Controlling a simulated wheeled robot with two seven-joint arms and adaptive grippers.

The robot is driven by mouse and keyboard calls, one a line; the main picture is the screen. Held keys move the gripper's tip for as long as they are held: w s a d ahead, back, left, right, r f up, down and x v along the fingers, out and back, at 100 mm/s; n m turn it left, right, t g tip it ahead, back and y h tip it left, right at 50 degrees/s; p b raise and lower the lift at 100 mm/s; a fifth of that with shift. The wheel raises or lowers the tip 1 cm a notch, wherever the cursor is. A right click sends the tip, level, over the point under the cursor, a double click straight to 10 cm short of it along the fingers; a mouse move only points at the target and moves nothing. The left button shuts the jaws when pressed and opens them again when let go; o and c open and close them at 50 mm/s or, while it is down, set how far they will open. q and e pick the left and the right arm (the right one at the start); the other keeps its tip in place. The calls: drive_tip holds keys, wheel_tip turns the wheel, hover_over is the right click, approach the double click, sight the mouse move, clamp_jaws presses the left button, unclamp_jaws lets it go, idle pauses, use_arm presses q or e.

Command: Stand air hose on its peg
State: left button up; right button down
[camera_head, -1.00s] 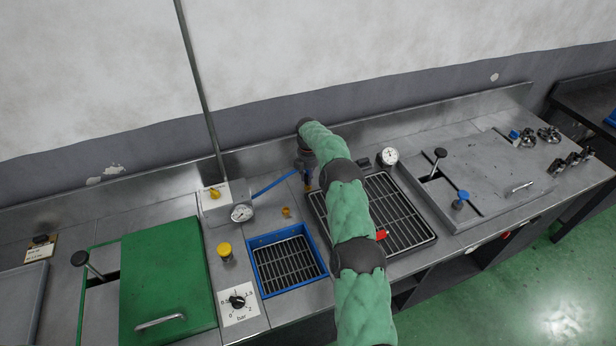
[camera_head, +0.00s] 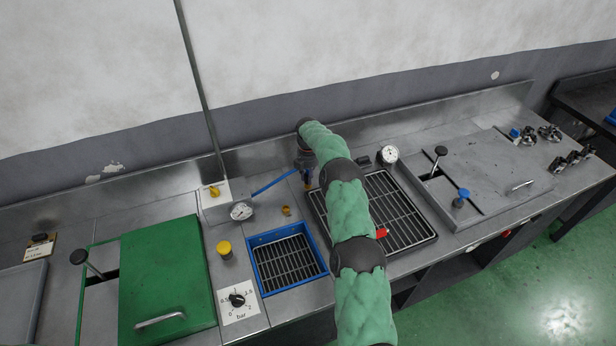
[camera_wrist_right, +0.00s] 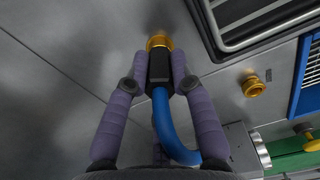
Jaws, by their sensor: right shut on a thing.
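My right gripper (camera_head: 306,172) points down over the steel bench, left of the large grate. In the right wrist view, the two purple fingers of this gripper (camera_wrist_right: 160,66) are shut on the black connector of the air hose. The blue air hose (camera_head: 274,183) runs from the gauge box to the gripper; in the wrist view the hose (camera_wrist_right: 163,122) curves down from the connector. A brass end (camera_wrist_right: 159,42) shows at the connector's tip, at or close to the bench; contact is unclear. A separate brass fitting (camera_head: 287,211) stands on the bench nearby. My left gripper is out of view.
A gauge box (camera_head: 240,211) with a yellow valve stands left of the hose. A blue-framed basin (camera_head: 286,265) lies in front, a large grate (camera_head: 402,205) to the right. A green lid (camera_head: 165,275) is further left. A dial gauge (camera_head: 387,154) stands behind the grate.

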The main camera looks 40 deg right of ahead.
idle(0.4)
drive_tip(key=c, duration=1)
unclamp_jaws()
drive_tip(key=shift+f, duration=0.1)
wheel_tip(320, 180, up, 12)
drive_tip(key=shift+r, duration=0.1)
